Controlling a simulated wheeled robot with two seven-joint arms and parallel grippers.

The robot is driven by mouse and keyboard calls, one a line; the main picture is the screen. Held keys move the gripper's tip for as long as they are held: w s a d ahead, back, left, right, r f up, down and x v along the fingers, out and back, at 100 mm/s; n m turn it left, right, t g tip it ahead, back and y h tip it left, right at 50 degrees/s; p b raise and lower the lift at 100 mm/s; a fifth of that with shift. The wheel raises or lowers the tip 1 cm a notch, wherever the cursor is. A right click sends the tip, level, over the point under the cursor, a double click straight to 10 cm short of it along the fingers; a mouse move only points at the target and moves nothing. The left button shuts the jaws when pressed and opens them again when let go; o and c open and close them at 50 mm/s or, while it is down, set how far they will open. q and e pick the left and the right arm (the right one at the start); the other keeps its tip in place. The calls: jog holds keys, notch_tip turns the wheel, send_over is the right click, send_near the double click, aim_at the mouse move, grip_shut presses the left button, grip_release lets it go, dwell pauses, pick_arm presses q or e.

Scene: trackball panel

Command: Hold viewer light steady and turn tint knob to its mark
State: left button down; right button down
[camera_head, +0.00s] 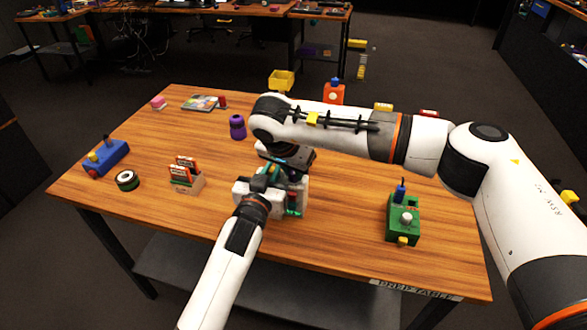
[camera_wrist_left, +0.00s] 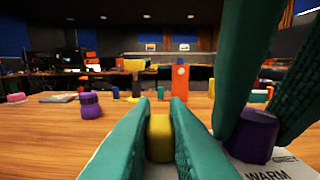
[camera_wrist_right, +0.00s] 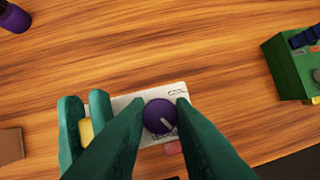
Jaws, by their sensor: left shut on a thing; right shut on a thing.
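The viewer light (camera_wrist_right: 125,103) is a white box on the wooden table, with a purple tint knob (camera_wrist_right: 158,115) and a yellow post (camera_wrist_left: 160,138). My left gripper (camera_wrist_left: 160,104) is shut on the yellow post. My right gripper (camera_wrist_right: 160,103) is shut on the purple knob, its fingers on both sides. The knob's white pointer line slants to the lower right in the right wrist view. The word WARM is printed beside the knob in the left wrist view; I cannot make out the mark. In the head view my arms hide most of the box.
A green box (camera_head: 404,218) with a grey knob stands to the right. A card holder (camera_head: 186,178), a tape roll (camera_head: 126,180) and a blue box (camera_head: 106,158) stand left. A purple bottle (camera_head: 237,127) and an orange block (camera_head: 334,93) are farther back. The table's front is clear.

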jog(key=m+g, duration=0.1)
jog(key=m, duration=0.2)
jog(key=m+h, duration=0.1)
jog(key=m, duration=0.2)
jog(key=shift+w+a+g, duration=0.15)
jog(key=shift+g, duration=0.25)
jog(key=shift+h, duration=0.4)
jog(key=c, duration=1.5)
grip_release()
jog(key=shift+r, duration=0.15)
jog(key=v, duration=1.1)
jog(key=shift+a+r, duration=0.1)
jog(key=shift+r, duration=0.3)
jog(key=shift+d+r+v, duration=0.1)
jog(key=shift+d+v, duration=0.1)
jog(key=shift+v, duration=1.6)
jog(key=shift+d+r+v, duration=0.1)
jog(key=shift+d+v, duration=0.05)
jog(key=shift+v, duration=1.65)
jog(key=shift+d+r+v, duration=0.1)
jog(key=shift+d+v, duration=0.1)
jog(key=shift+v, duration=1.6)
